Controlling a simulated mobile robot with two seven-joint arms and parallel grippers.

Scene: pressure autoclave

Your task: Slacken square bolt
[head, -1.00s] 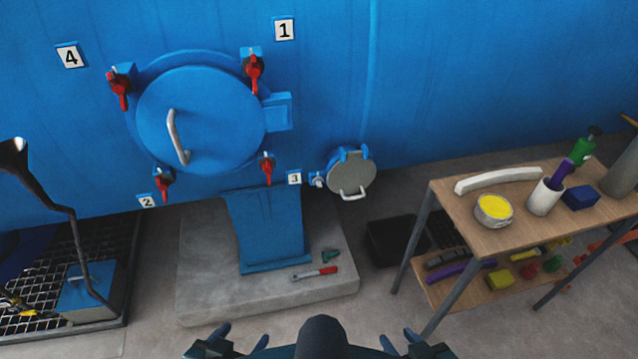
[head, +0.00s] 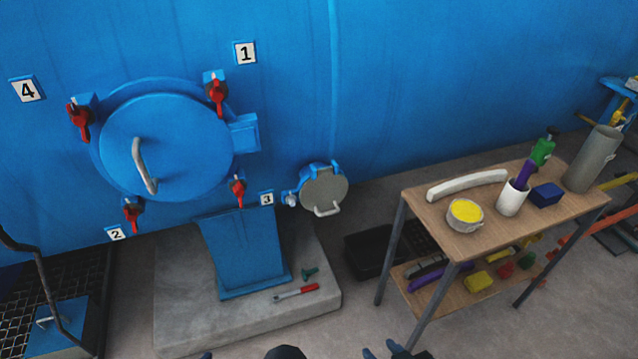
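A small round grey hatch (head: 324,188) with a pale handle sits low on the blue vessel wall. A small pale bolt-like fitting (head: 291,200) is at its left edge, beside the number 3 plate (head: 266,199); its shape is too small to tell. A wrench with a red grip (head: 297,291) lies on the concrete plinth (head: 190,310), with a small green tool (head: 310,272) beside it. My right gripper (head: 392,351) shows only in part at the bottom edge, well below and apart from these. Only a sliver of my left gripper (head: 206,355) shows at the bottom edge.
A large blue round door (head: 165,145) with red clamps is on the wall at left. A wooden-topped table (head: 470,235) with a bowl, cup, bottle and blocks stands at right. A dark case (head: 375,258) lies behind its legs.

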